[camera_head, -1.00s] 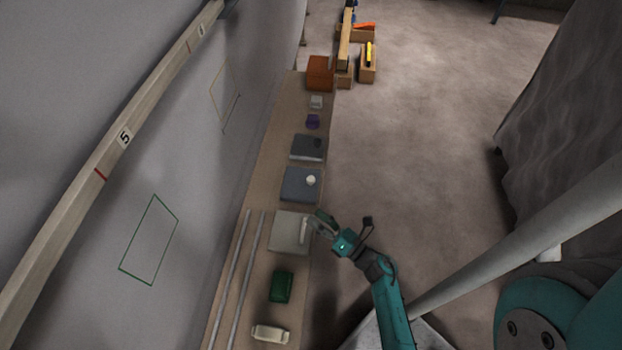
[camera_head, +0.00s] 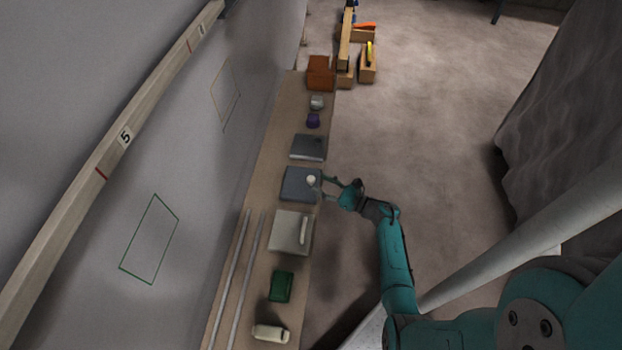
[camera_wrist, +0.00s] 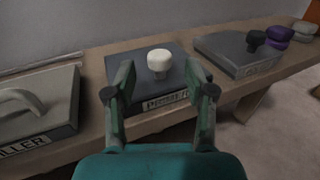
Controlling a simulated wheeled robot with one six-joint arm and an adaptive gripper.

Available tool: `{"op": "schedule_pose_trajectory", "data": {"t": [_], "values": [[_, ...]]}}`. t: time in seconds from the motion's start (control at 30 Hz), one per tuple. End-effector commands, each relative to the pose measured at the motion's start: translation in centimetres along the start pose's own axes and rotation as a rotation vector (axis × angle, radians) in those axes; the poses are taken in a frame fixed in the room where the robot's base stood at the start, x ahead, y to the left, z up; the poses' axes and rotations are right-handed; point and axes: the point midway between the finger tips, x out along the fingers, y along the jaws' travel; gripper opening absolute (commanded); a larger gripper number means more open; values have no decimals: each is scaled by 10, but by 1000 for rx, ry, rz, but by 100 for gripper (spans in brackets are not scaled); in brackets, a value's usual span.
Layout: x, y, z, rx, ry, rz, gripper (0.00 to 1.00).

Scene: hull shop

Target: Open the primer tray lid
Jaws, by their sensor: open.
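The primer tray (camera_head: 296,191) is a blue-grey flat box on the bench, and its lid is down. It also shows in the wrist view (camera_wrist: 122,69), with a partly hidden label on its front that seems to read PRIMER. A round white knob (camera_wrist: 159,61) stands on the lid; it shows in the head view (camera_head: 311,180) too. My gripper (camera_head: 325,186) is open at the bench's front edge beside the tray. In the wrist view my gripper's fingers (camera_wrist: 160,84) stand left and right of the knob, apart from it, with nothing between the tips but the view of the tray.
A pale box with a bar handle (camera_head: 288,236), labelled "...LLER", is on the near side. A dark grey box with a black knob (camera_head: 307,148) is on the far side. Green (camera_head: 281,286) and cream (camera_head: 270,333) items lie nearer.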

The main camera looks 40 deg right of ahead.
Motion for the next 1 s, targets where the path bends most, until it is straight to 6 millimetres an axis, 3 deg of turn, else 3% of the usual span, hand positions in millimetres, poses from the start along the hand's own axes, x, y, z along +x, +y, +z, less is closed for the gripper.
{"op": "schedule_pose_trajectory", "data": {"t": [0.1,0.3,0.7,0.77,0.93,1.0], "values": [[21,1,0,0,0,4,54],[42,0,0,1,0,1,54],[48,0,0,1,0,0,54],[48,0,0,1,0,-1,42],[48,0,0,1,0,-1,0],[48,0,0,1,0,-1,0]]}}
